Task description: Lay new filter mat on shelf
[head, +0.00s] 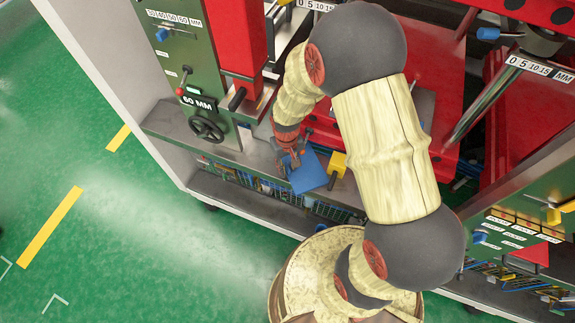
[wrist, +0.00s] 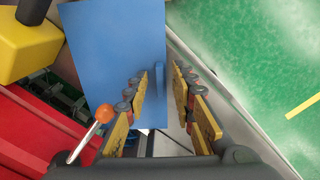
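A flat blue panel with a small upright fin, perhaps the filter mat, lies at the front edge of the grey machine ledge in the head view (head: 312,174). In the head view my gripper (head: 292,155) is at the panel's left edge. I cannot tell whether a finger touches the fin.
A yellow block (head: 338,164) with a dark rod stands right of the panel. An orange-knobbed lever (wrist: 104,114) is close to my left finger. A handwheel (head: 207,128) and green column stand left. Below the ledge is a lower shelf (head: 245,200). Green floor is open at left.

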